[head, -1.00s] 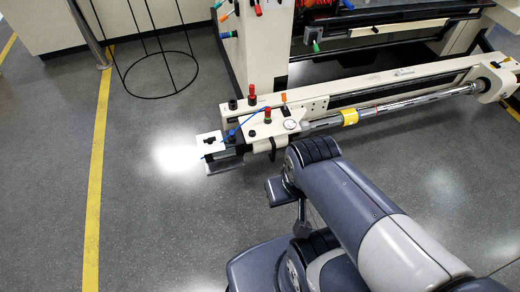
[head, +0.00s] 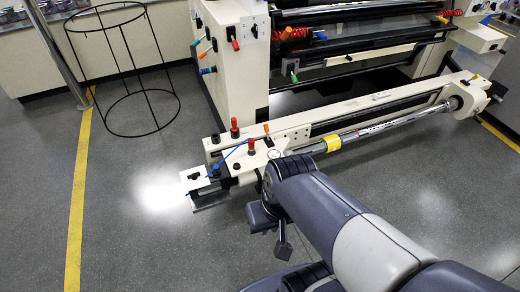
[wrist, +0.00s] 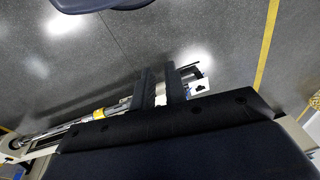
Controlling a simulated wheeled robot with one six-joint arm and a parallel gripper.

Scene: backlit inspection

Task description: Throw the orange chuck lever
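A small orange-topped chuck lever (head: 266,128) stands on the cream chuck housing at the near left end of the long roller beam (head: 385,106) in the head view. Red-topped knobs stand to its left and just below it. A bright steel shaft (head: 385,127) with a yellow collar runs right from the housing. In the wrist view my gripper (wrist: 158,68) has its two dark fingers apart with nothing held between them. The white end bracket and part of the shaft show beyond the fingers. I cannot make out the orange lever in that view.
Other coloured levers, including an orange one (head: 286,33), are on the machine behind. A black wire stand (head: 143,108) is at the upper left. A yellow floor line (head: 77,205) runs down the left. The floor left of the beam is clear, with a bright glare patch.

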